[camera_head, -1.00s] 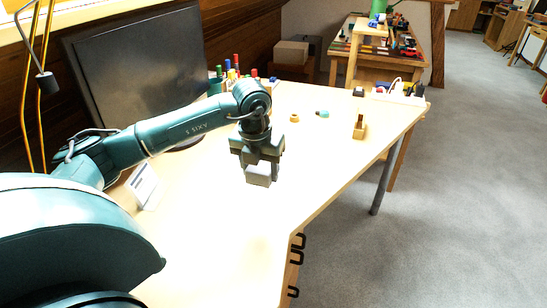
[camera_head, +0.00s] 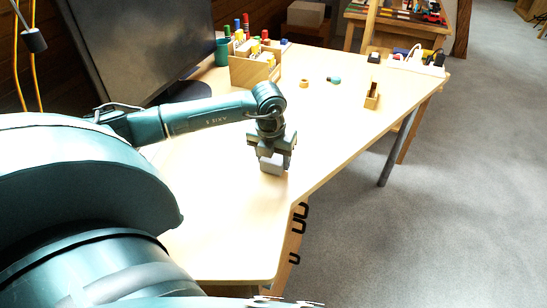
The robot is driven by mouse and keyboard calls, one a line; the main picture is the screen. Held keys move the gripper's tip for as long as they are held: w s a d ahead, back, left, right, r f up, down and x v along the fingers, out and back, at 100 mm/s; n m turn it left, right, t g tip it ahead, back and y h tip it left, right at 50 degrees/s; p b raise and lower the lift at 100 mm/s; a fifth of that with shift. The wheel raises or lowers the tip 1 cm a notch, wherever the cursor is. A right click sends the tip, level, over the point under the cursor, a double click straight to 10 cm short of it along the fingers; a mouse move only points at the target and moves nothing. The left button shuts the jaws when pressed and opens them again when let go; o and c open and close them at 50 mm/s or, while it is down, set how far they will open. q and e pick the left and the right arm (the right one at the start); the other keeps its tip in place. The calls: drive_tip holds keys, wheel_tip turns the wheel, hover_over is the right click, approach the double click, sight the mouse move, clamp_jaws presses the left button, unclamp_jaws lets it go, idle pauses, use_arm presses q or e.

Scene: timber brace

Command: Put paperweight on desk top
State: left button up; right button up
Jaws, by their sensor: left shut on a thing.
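The paperweight, a small grey block (camera_head: 271,165), is between the fingers of my left gripper (camera_head: 273,155). The gripper points down and is shut on the block, over the light wood desk top (camera_head: 222,225) near its right edge. I cannot tell whether the block's underside touches the desk top or hangs just above it. The fingers hide the block's upper part.
A dark monitor (camera_head: 135,45) stands at the back left. A wooden organizer with pens (camera_head: 255,68), a tape roll (camera_head: 304,83), a small wooden holder (camera_head: 371,97) and a power strip (camera_head: 415,65) are farther back. The desk top around the gripper is clear.

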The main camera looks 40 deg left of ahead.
sight(271, 161)
use_arm(q)
drive_tip(key=shift+w+f, duration=0.1)
drive_tip(key=shift+f, duration=0.1)
drive_tip(key=o, duration=1.2)
drive_tip(key=shift+c, duration=0.2)
drive_tip(key=shift+r, duration=0.1)
wheel_tip(271, 161, up, 12)
drive_tip(key=s, duration=0.1)
drive_tip(key=shift+s+d, duration=0.3)
drive_tip(key=shift+s, duration=0.1)
